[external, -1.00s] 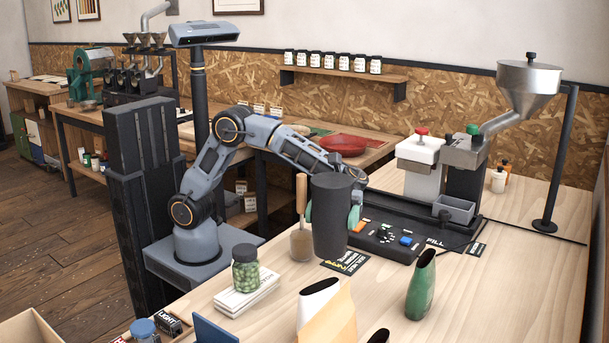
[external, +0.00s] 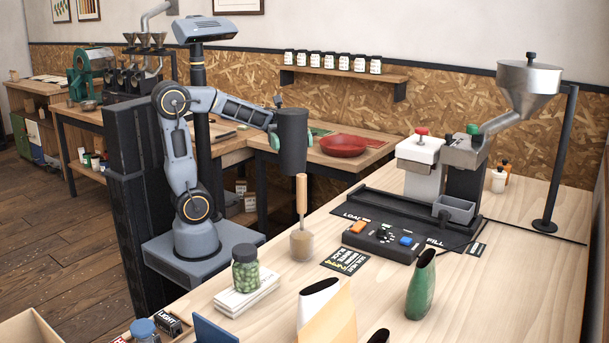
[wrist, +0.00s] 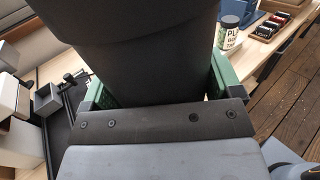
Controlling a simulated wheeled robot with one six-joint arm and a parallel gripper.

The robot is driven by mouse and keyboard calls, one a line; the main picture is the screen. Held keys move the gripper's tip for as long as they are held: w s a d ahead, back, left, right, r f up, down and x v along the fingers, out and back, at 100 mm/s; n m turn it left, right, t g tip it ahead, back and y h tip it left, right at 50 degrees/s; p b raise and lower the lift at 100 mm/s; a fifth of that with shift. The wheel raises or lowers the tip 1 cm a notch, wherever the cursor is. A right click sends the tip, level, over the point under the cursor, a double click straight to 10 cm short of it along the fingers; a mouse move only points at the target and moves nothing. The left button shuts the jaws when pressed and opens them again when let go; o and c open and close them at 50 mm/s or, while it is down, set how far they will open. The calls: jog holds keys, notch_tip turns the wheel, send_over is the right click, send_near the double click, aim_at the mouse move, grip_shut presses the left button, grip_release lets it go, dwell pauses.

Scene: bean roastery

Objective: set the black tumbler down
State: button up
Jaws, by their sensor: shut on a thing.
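The black tumbler (external: 292,142) is held upright in the air in the external view, above and behind the back edge of the near table. My gripper (external: 292,132) is shut on it, with a bit of green finger showing beside it. In the wrist view the tumbler (wrist: 135,45) fills the middle, and the green fingers of my gripper (wrist: 155,92) sit on both sides of it. The tumbler's underside is clear of any surface. Its inside is not visible.
The near table holds a wooden-handled brush (external: 302,235), a jar of green beans (external: 245,268), a green pouch (external: 421,285) and a black control panel (external: 385,238). A red bowl (external: 344,144) rests on the back table. Bare wood (external: 500,290) lies at the right.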

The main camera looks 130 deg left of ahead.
aim_at(283, 152)
jog(key=d+f, duration=0.1)
jog(key=s+d+f+h, duration=0.1)
jog(key=shift+s+d+f+m+g, duration=0.2)
jog(key=shift+d+f+m+g, duration=0.05)
jog(key=shift+f+m+g, duration=0.15)
jog(key=shift+w+a+f+b, duration=0.5)
jog(key=shift+w+a+f, duration=0.3)
jog(key=shift+w+f, duration=1.3)
jog(key=shift+w+a+f+b, duration=0.45)
jog(key=shift+w+a+f, duration=0.35)
jog(key=shift+w+f, duration=1.25)
jog(key=shift+w+a+f+b, duration=0.5)
jog(key=shift+w+a+f, duration=0.3)
jog(key=shift+w+f, duration=1.3)
jog(key=shift+s+f, duration=0.1)
jog(key=shift+f, duration=0.1)
jog(key=o, duration=0.9)
jog(key=shift+c, duration=0.2)
jog(key=shift+r, duration=0.15)
jog(key=v, duration=1.2)
